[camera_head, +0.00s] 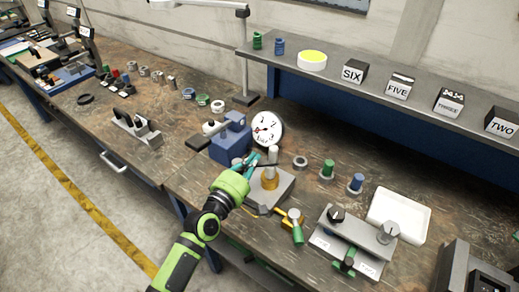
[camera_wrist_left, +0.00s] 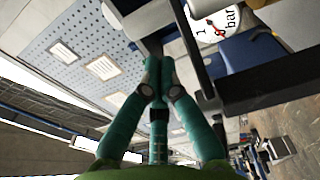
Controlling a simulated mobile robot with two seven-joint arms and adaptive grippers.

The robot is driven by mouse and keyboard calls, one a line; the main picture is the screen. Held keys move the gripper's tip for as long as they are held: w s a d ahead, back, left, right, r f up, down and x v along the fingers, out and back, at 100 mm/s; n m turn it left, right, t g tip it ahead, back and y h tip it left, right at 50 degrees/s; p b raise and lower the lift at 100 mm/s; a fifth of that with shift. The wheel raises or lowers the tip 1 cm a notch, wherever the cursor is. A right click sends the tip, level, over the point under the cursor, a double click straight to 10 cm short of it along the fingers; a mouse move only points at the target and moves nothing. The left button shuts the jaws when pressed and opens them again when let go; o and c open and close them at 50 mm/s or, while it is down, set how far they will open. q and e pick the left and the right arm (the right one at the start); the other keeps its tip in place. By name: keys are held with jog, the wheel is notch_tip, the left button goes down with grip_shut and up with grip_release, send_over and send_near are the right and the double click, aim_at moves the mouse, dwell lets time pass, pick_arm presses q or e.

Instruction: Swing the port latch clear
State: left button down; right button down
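My left gripper (camera_head: 257,160) has teal fingers, which are drawn together beside the grey fixture on the bench. In the left wrist view its fingertips (camera_wrist_left: 157,66) meet, with nothing clearly seen between them. The grey block (camera_head: 285,191) carries a brass-coloured collar (camera_head: 269,181) and an upright pale post (camera_head: 273,154). A thin black bar (camera_head: 268,165) runs from the fingertips toward the post; I cannot tell whether they touch it. I cannot tell which part is the port latch. My right gripper is not in view.
A blue block with a black-handled lever (camera_head: 230,146) and a dial gauge (camera_head: 267,129) stand close behind the gripper. A grey plate fixture (camera_head: 355,236) and white tray (camera_head: 400,214) are to the right.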

aim_at(260, 162)
pick_arm(q)
jog(key=shift+x, duration=2)
jog(key=shift+f+b, duration=0.15)
jog(key=shift+b, duration=0.2)
jog(key=shift+s+m+g+h+b, duration=0.3)
jog(key=shift+m+h+b, duration=0.35)
jog(key=shift+b, duration=0.45)
jog(key=h+b, duration=0.1)
jog(key=m+g+b, duration=0.1)
jog(key=b, duration=0.1)
jog(key=shift+s+d+f+h, duration=0.1)
jog(key=shift+s+h, duration=0.1)
jog(key=shift+h, duration=0.15)
jog(key=shift+s+a+r+m+g+h+b, duration=0.15)
jog(key=shift+s+m+g+h+b, duration=0.75)
jog(key=shift+b, duration=1.6)
jog(key=shift+s+a+m+g+h+b, duration=0.15)
jog(key=shift+s+m+g+h+b, duration=0.8)
jog(key=shift+b, duration=1.55)
jog(key=shift+s+a+r+m+g+h+b, duration=0.15)
jog(key=shift+s+m+g+h+b, duration=0.65)
jog(key=shift+b, duration=1.7)
jog(key=shift+w+g, duration=0.25)
